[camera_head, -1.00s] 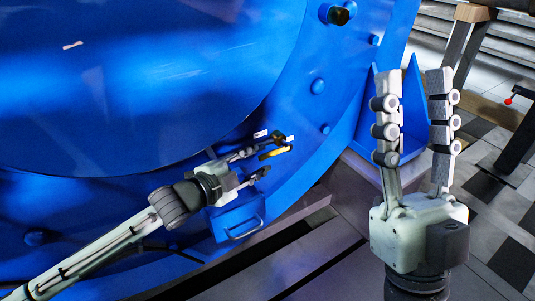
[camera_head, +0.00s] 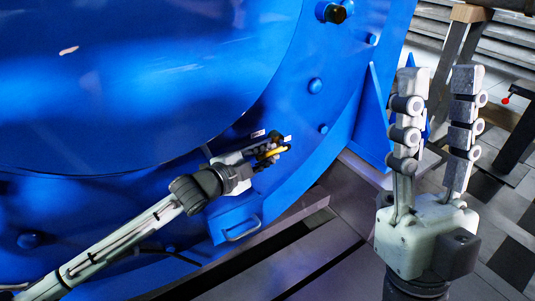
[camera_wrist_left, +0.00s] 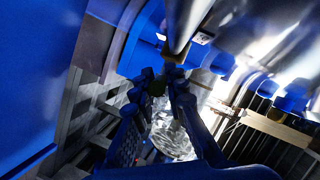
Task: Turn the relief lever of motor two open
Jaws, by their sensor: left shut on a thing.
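The lever's base is mostly hidden behind the fingers. In the left wrist view the left fingers (camera_wrist_left: 165,84) come close together on a small dark part; the yellow does not show clearly there. My right gripper (camera_head: 440,75) is open and empty, pointing up at the right.
A blue box with a handle (camera_head: 240,230) is just below my left gripper. Blue bolts (camera_head: 315,85) stud the flange. A blue bracket (camera_head: 375,125) stands behind the right gripper. A red-knobbed lever (camera_head: 506,100) is at the far right. Grey floor lies below.

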